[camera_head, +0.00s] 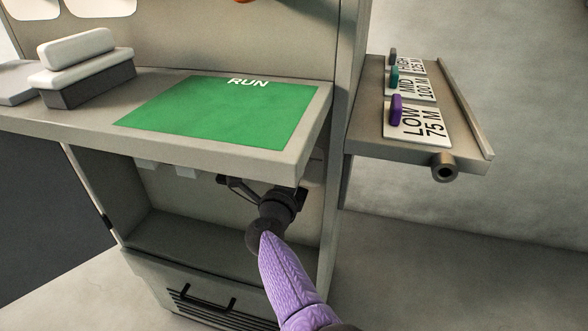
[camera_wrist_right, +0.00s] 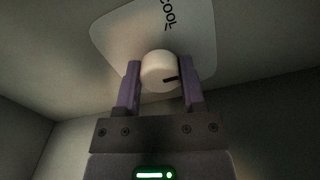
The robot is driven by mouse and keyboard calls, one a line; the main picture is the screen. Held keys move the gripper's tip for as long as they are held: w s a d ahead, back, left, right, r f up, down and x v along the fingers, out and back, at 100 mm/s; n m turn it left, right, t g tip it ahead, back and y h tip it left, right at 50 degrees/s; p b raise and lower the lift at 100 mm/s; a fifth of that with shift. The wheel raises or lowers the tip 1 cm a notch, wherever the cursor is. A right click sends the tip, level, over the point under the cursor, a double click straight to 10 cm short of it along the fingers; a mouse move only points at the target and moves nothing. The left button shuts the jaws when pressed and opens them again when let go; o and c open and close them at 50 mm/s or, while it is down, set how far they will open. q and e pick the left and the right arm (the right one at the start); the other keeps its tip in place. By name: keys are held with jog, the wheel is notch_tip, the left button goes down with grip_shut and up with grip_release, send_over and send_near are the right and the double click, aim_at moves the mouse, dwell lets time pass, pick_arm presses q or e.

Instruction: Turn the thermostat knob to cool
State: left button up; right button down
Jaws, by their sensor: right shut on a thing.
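In the right wrist view, the thermostat knob (camera_wrist_right: 160,66) is a round white knob with a dark pointer mark on its lower right side. It sits on a pale rounded plate (camera_wrist_right: 120,40) with the word COOL at the plate's upper edge. The pointer mark faces right, not at the word. My right gripper (camera_wrist_right: 161,82) has its two purple fingers on either side of the knob, shut on it. In the head view my right arm reaches under the shelf, with the gripper (camera_head: 238,186) partly hidden in shadow; the knob cannot be made out there. My left gripper is not in view.
Above my arm is a shelf (camera_head: 225,155) with a green RUN mat (camera_head: 220,115) and a white-topped block (camera_head: 80,68). A side ledge (camera_head: 400,150) at right carries labelled cards and small coloured pieces. Below is a drawer with a dark handle (camera_head: 205,300).

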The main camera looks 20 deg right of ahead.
jog(key=n+p, duration=0.2)
jog(key=n, duration=0.8)
jog(key=shift+f, duration=0.1)
jog(key=shift+n, duration=1)
